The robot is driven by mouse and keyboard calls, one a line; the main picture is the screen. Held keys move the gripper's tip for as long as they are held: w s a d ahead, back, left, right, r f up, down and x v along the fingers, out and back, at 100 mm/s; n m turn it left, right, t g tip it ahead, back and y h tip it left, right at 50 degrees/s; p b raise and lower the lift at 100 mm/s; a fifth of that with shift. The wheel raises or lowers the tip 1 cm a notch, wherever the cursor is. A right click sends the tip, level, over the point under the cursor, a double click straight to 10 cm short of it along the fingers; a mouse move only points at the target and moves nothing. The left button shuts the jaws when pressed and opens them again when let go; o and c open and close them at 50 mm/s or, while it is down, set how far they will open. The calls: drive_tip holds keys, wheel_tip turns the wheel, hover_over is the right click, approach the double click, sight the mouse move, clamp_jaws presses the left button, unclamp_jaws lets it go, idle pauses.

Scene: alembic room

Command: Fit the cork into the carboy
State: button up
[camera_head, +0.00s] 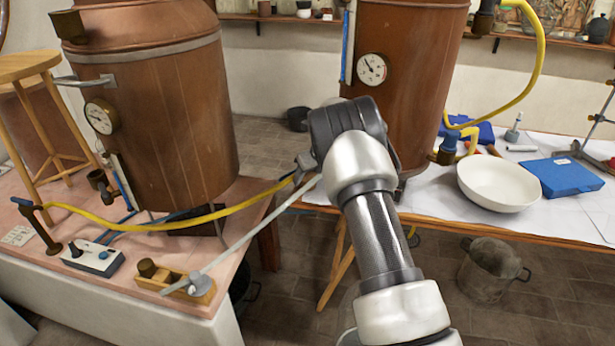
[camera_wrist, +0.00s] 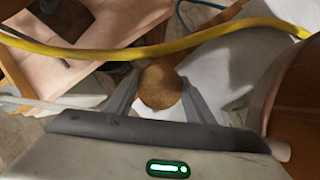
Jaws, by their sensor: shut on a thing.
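The cork (camera_wrist: 160,87), a round brown piece, sits between the two fingers of my gripper (camera_wrist: 158,82) in the wrist view, and the fingers are closed on its sides. In the head view my gripper (camera_head: 345,122) is above the gap between the two tables, in front of the right copper still. Its fingertips and the cork are hidden there by my own arm. I cannot make out a carboy in either view.
Two copper stills stand left (camera_head: 180,110) and right (camera_head: 408,70). A yellow hose (camera_head: 180,220) crosses near my gripper, and a pale rod (camera_head: 240,238) slants beside it. The right table holds a white bowl (camera_head: 500,183) and blue box (camera_head: 562,177).

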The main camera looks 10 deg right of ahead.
drive_tip(key=shift+r+p, duration=0.9)
drive_tip(key=shift+r, duration=0.3)
